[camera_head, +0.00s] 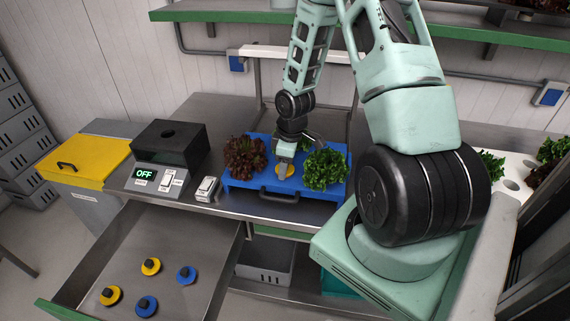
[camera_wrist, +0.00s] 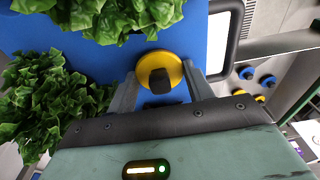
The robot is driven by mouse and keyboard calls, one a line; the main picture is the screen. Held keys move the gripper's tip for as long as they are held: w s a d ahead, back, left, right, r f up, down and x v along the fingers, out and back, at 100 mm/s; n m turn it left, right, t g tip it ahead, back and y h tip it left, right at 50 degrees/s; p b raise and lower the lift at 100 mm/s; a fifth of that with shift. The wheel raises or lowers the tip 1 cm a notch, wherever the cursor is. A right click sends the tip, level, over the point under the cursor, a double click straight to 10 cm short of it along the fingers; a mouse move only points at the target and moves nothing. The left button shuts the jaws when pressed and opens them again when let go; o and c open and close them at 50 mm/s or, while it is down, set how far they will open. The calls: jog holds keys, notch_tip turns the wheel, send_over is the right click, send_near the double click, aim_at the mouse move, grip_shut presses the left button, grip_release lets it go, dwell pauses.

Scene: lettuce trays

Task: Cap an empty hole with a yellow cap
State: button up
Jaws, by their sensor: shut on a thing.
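My gripper (camera_head: 285,163) is over the blue tray (camera_head: 265,190), between a dark red lettuce (camera_head: 245,157) on the left and a green lettuce (camera_head: 325,170) on the right. It is shut on the black knob of a yellow cap (camera_head: 284,172). In the wrist view, the yellow cap (camera_wrist: 149,62) shows its round disc beyond the fingers, against the blue tray surface (camera_wrist: 108,62). The cap is at or just above the tray; I cannot tell whether it is seated in a hole. The cap hides whatever is beneath it.
The open drawer (camera_head: 185,235) holds yellow caps (camera_head: 151,266) and blue caps (camera_head: 186,273). A black box device (camera_head: 170,145) with an OFF display and a yellow-lidded bin (camera_head: 85,160) stand at left. A white tray (camera_head: 515,168) with holes and lettuces is at right.

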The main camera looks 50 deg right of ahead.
jog(key=shift+s+f, duration=0.2)
jog(key=shift+f, duration=0.25)
dwell(0.6)
